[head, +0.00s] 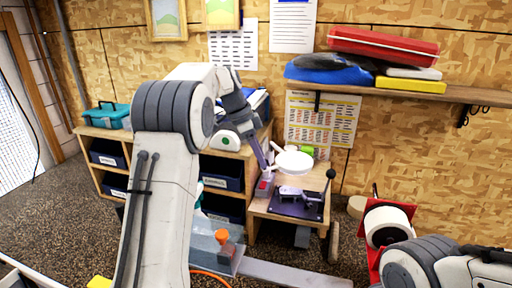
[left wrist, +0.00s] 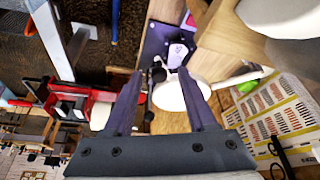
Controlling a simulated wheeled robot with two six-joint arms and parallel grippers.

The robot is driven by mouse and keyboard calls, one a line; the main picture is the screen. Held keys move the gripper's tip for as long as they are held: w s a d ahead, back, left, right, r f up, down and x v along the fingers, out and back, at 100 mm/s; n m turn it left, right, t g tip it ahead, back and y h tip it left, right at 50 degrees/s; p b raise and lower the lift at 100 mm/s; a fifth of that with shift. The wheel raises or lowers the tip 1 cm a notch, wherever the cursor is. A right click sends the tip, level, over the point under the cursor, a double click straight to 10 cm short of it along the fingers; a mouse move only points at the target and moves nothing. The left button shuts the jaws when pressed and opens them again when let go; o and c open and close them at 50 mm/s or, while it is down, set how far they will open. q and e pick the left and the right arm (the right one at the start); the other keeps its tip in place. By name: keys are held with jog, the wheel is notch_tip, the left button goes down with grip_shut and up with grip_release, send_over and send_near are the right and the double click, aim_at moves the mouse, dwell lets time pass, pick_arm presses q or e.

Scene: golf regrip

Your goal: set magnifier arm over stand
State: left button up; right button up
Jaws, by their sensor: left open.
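The magnifier (head: 293,162), a round white head on a pale arm, is above the small wooden bench at centre. The stand, a dark plate (head: 290,208) with a grey clamp (head: 297,193), sits on the bench below the magnifier. My left gripper (head: 264,166) is open, pointing down just left of the magnifier. In the left wrist view its purple fingers (left wrist: 160,73) are apart; contact with the magnifier cannot be told. My right gripper is out of view.
A wooden shelf unit with dark bins (head: 222,172) stands left of the bench. A red holder with a white roll (head: 387,226) is at right. A wall shelf (head: 420,92) carries red and blue cases. A black-knobbed lever (head: 330,176) rises at the plate's right.

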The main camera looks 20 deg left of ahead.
pick_arm(q)
jog(key=v, duration=1)
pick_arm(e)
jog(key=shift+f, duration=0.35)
